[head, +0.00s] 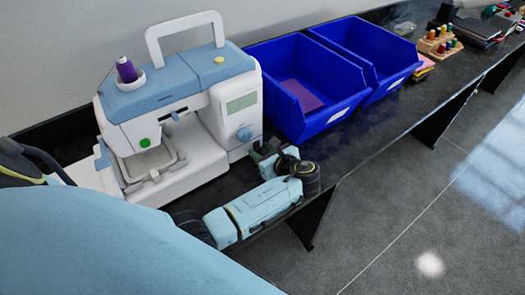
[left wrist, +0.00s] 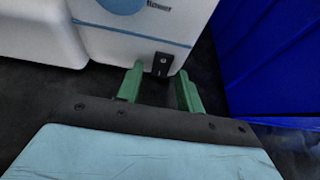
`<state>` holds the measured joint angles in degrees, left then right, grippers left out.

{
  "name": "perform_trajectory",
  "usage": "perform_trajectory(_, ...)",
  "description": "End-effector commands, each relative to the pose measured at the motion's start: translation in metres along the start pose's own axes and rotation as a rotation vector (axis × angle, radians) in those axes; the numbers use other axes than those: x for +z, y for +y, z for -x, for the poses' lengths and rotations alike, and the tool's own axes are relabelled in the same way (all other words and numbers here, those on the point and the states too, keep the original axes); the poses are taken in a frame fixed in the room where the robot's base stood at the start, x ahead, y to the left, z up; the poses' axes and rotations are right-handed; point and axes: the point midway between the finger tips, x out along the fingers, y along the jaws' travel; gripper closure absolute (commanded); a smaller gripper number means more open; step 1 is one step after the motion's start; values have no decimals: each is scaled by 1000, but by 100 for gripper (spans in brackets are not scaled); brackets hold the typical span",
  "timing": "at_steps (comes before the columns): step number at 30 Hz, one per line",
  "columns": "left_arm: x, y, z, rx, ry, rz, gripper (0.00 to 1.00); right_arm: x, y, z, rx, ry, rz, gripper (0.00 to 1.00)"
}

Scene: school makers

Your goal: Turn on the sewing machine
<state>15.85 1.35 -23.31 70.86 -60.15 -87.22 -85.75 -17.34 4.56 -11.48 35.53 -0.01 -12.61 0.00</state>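A white and light-blue sewing machine (head: 180,100) stands upright on the dark counter, with a purple thread spool on top and a green round button on its front. In the left wrist view, the lower side of the sewing machine (left wrist: 120,40) shows a small black switch (left wrist: 162,64). My left gripper (head: 264,151) is low beside the machine's right end. Its green fingers (left wrist: 160,72) are apart with nothing between them, and the switch appears just beyond the tips. Whether they touch the machine cannot be told. The head view does not show the switch. My right gripper is not in view.
Two blue bins (head: 318,83) stand right of the machine, the nearer one close to my left gripper; a blue bin (left wrist: 268,60) also shows in the left wrist view. A thread rack (head: 440,46) sits farther right. The black counter's (head: 350,143) front strip is clear there.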

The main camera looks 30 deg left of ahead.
Motion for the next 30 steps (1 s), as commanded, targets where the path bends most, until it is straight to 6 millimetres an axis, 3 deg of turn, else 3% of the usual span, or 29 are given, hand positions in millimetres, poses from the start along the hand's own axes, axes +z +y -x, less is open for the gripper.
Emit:
perform_trajectory(1,0,0,0,0,0,0,70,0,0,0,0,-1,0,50)
perform_trajectory(8,0,0,0,0,0,0,100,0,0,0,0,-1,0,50)
perform_trajectory(13,-2,0,0,2,-31,-3,100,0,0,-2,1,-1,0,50)
perform_trajectory(22,-9,0,-3,3,-242,-3,100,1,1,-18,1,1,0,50)
perform_trajectory(30,-7,0,-2,0,-263,0,100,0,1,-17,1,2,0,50)
